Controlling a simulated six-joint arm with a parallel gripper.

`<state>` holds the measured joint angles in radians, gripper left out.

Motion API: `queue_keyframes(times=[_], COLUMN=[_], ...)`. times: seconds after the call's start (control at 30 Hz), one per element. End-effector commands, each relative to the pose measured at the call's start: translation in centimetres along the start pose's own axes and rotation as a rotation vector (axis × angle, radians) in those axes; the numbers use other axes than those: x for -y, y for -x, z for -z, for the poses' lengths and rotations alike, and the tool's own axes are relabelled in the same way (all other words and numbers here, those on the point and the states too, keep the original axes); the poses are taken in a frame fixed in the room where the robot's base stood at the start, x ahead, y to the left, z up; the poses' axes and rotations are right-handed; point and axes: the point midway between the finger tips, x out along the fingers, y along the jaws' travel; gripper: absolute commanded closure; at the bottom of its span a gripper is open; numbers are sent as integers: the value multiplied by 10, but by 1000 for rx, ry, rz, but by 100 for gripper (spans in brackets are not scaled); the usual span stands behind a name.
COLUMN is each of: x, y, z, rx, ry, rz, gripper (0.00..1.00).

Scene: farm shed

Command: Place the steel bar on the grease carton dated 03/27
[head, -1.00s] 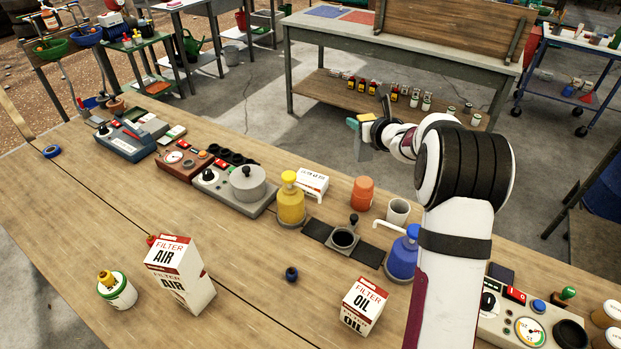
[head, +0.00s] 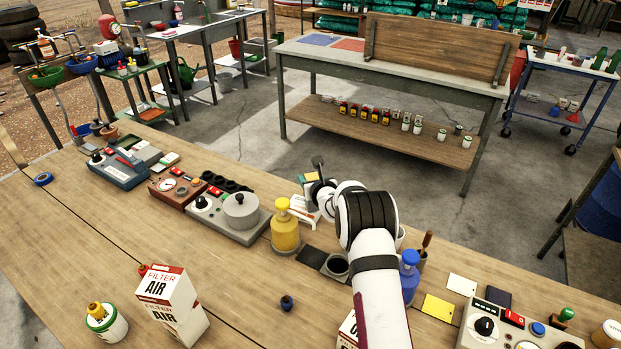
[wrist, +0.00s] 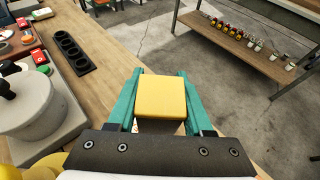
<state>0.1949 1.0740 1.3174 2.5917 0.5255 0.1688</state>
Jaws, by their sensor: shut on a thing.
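My gripper (head: 311,184) is shut on the steel bar, which shows as a block with a yellow face (wrist: 160,98) between the teal fingers in the wrist view. The rest of the bar is mostly hidden. In the head view its yellow face shows small at the fingers. A white carton (head: 299,213) lies on the bench behind the yellow pump bottle, partly covered by my gripper. Its print and any date are not legible here. The gripper appears above or beside the carton; the gap cannot be told.
A yellow pump bottle (head: 285,232) and a grey device with a round lid (head: 240,211) stand left of the carton. A blue bottle (head: 409,276) stands to the right. AIR filter boxes (head: 167,288) stand in front.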

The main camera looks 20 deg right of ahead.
Motion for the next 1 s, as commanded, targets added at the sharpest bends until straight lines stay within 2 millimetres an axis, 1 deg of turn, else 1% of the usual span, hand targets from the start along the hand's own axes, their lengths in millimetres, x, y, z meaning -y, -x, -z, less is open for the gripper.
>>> queue_keyframes(times=[0.2,0.23,0.3,0.4,0.67,0.73,0.77,0.87,1.0], x=[0,0,0,0,0,0,0,0,1], y=[0,-1,0,0,0,3,6,24,60], z=[1,2,1,1,0,-2,-2,-2,-2], rx=[2,1,1,1,1,1,0,0,1], ry=[0,0,0,0,0,1,0,-1,-1], rz=[0,0,0,0,0,0,-1,-1,0], gripper=[100,47,35,19,19,19,19,19,19])
